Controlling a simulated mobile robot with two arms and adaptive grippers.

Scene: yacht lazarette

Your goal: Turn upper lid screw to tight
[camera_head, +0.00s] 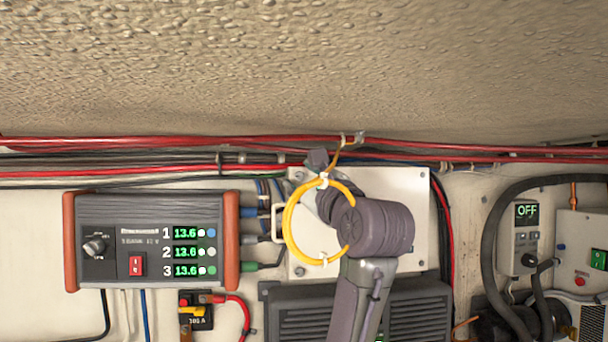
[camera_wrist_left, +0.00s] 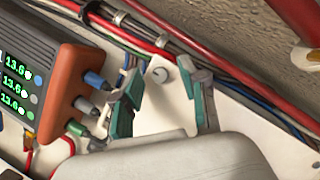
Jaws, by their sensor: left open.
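The white lid panel (camera_head: 408,190) is fixed on the wall. Its upper screw (camera_wrist_left: 160,75) shows as a small round pale head in the left wrist view, between and slightly beyond my fingertips. The slot angle is too small to tell. My left gripper (camera_wrist_left: 163,100) is open, with one teal-padded finger on each side of the screw; I see no contact. In the head view my left gripper (camera_head: 318,162) is at the panel's upper left, partly hidden by my wrist. A lower screw (camera_head: 299,271) shows at the panel's lower left. My right gripper is not in view.
A yellow cable loop (camera_head: 290,225) hangs around my left wrist area, close to the gripper. Red cables (camera_head: 200,142) run above the panel. The charger box (camera_head: 150,240) with plugs stands left; a grey finned unit (camera_head: 300,312) is below.

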